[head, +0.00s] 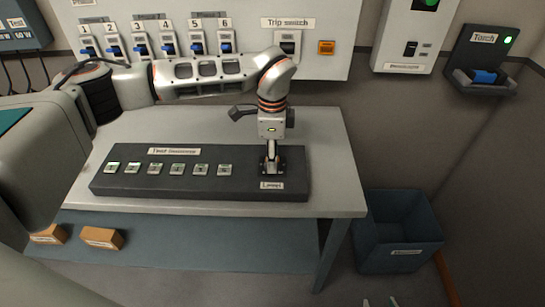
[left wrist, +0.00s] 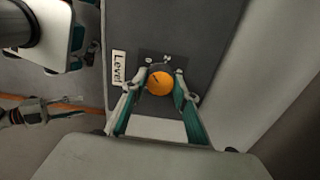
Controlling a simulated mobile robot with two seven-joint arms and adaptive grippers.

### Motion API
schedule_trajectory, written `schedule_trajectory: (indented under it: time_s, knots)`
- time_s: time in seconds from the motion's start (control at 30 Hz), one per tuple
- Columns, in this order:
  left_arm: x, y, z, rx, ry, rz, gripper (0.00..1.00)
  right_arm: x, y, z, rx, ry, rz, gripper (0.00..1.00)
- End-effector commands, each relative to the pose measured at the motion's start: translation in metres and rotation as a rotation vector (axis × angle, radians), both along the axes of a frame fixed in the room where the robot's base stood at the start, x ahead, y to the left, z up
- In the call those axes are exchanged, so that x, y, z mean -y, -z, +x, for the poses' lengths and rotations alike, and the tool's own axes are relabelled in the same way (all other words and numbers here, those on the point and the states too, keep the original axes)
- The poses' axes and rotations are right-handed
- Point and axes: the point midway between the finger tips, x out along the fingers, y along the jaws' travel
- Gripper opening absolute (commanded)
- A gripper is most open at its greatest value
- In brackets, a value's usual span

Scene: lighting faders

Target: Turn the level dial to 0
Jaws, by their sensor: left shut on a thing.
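The level dial is a round orange knob (left wrist: 159,83) with a dark pointer mark on the test sequence panel (head: 140,186). The mark seems to point to the upper left in the left wrist view; the small scale marks beside it are too blurred to read. My left gripper (head: 270,166) points straight down over the panel's right end and hides the dial in the head view. Its two fingers (left wrist: 157,92) are shut on the dial's sides. The "Level" label (head: 271,185) sits in front of the dial. My right gripper (head: 381,302) shows only its separated fingertips at the bottom edge.
A row of several small buttons (head: 177,169) lies left of the dial. The panel stands on a grey table (head: 325,150). A wall board has several switches and a trip switch (head: 288,45). A blue bin (head: 397,231) stands right of the table. A torch holder (head: 482,75) hangs at right.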

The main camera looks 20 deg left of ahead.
Motion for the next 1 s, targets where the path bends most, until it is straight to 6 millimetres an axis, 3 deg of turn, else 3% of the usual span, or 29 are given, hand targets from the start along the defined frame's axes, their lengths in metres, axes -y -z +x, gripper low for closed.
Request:
schedule_trajectory:
  time_s: [0.57, 0.6, 0.67, 1.0]
  knots:
    - [-0.0001, 0.0013, -0.0011, -0.003, -0.039, 0.001, 0.07, 0.0, 0.0002, 0.0, 0.0, 0.0, 0.0, 0.4]
    - [-0.0001, 0.0013, -0.0011, -0.003, -0.039, 0.001, 0.31, 0.0, 0.0002, 0.0, 0.0, 0.0, 0.0, 0.4]
    - [-0.0002, 0.0013, -0.001, -0.003, -0.039, 0.001, 0.46, 0.0, 0.0002, 0.0, 0.0, 0.0, 0.0, 0.4]
    - [0.0001, -0.0004, -0.0002, -0.001, -0.037, 0.0, 0.46, 0.0018, 0.0013, -0.0006, -0.002, -0.001, -0.005, 0.4]
